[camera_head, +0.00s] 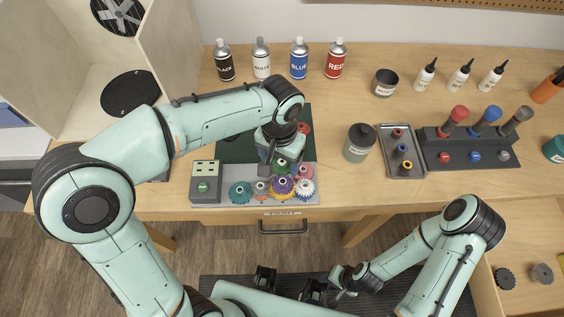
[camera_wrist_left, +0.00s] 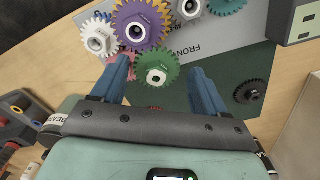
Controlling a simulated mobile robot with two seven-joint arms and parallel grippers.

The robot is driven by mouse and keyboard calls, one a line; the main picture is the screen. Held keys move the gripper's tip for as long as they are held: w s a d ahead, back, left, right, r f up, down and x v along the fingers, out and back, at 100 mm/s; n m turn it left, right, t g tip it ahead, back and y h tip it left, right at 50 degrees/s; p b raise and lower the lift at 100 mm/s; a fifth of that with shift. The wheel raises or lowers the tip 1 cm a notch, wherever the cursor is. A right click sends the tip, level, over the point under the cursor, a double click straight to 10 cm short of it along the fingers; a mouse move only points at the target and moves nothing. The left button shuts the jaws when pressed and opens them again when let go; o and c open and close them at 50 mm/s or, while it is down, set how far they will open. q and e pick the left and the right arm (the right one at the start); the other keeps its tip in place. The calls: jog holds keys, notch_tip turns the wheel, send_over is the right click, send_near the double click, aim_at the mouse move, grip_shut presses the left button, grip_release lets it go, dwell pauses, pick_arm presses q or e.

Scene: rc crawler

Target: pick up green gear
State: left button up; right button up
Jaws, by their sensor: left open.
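The green gear (camera_wrist_left: 158,84) lies flat between the two blue fingers of my left gripper (camera_wrist_left: 158,68) in the left wrist view. The fingers are open on either side of it, with gaps showing; their height above it is hard to judge. In the head view the green gear (camera_head: 282,169) is partly hidden under my left gripper (camera_head: 275,165), which points down over the grey plate. The green gear is very close to the purple and orange gear (camera_wrist_left: 138,20). My right gripper (camera_head: 340,284) is low by the floor, away from the table; its jaws are too small to read.
A white gear (camera_wrist_left: 99,40) and a teal gear (camera_wrist_left: 226,4) lie close by on the grey plate (camera_head: 222,198). A black gear (camera_wrist_left: 250,92) lies on the dark green mat (camera_head: 232,150). A grey box with a green button (camera_head: 204,184) stands left. Spray cans (camera_head: 298,60) stand behind.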

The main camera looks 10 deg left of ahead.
pick_arm(q)
jog(key=c, duration=1)
jog(key=shift+r, duration=0.1)
